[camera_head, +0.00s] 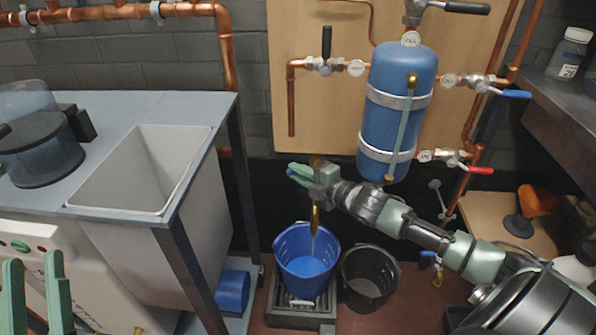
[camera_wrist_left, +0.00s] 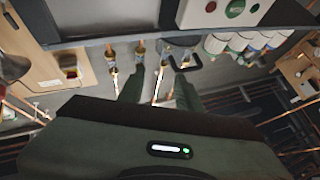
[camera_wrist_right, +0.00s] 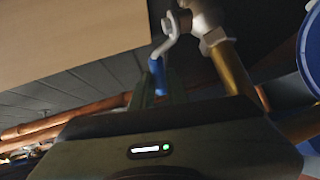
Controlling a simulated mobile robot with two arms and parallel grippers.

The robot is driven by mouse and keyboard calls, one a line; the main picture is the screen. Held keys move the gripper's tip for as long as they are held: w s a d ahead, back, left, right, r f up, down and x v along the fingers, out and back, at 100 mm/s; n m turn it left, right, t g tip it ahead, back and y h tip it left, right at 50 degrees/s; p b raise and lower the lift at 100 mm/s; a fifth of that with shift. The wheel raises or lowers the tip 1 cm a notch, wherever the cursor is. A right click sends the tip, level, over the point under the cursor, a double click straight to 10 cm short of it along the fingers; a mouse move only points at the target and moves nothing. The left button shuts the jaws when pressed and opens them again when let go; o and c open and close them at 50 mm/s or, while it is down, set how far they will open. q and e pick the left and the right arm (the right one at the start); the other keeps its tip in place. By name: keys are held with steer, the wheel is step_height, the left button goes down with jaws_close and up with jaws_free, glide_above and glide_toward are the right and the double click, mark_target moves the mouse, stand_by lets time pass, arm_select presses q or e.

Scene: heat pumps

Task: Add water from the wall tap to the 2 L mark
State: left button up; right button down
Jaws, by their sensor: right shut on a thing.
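The wall tap has a brass spout (camera_head: 315,219) pointing down over a blue bucket (camera_head: 290,242). A thin pale stream seems to run from the spout into it. Some liquid shows at the bucket's bottom; level marks are too small to read. My right gripper (camera_head: 298,174) is shut on the tap's blue lever, its fingers pointing left. The lever (camera_wrist_right: 157,75) shows between the fingers in the right wrist view, beside the brass tap body (camera_wrist_right: 230,65). My left gripper (camera_head: 36,292) is open and empty at lower left, far from the tap; its spread fingers also show in the left wrist view (camera_wrist_left: 158,95).
The blue bucket stands on a grated drain stand (camera_head: 300,314). A black bucket (camera_head: 369,278) stands to its right. A grey sink (camera_head: 150,170) on a metal frame is at left. A blue tank (camera_head: 390,120) with copper pipes and valves hangs above my right arm.

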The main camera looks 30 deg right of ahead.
steer(key=shift+a+f, duration=0.1)
steer(key=c, duration=1.4)
jaws_free()
steer(key=shift+s, duration=0.1)
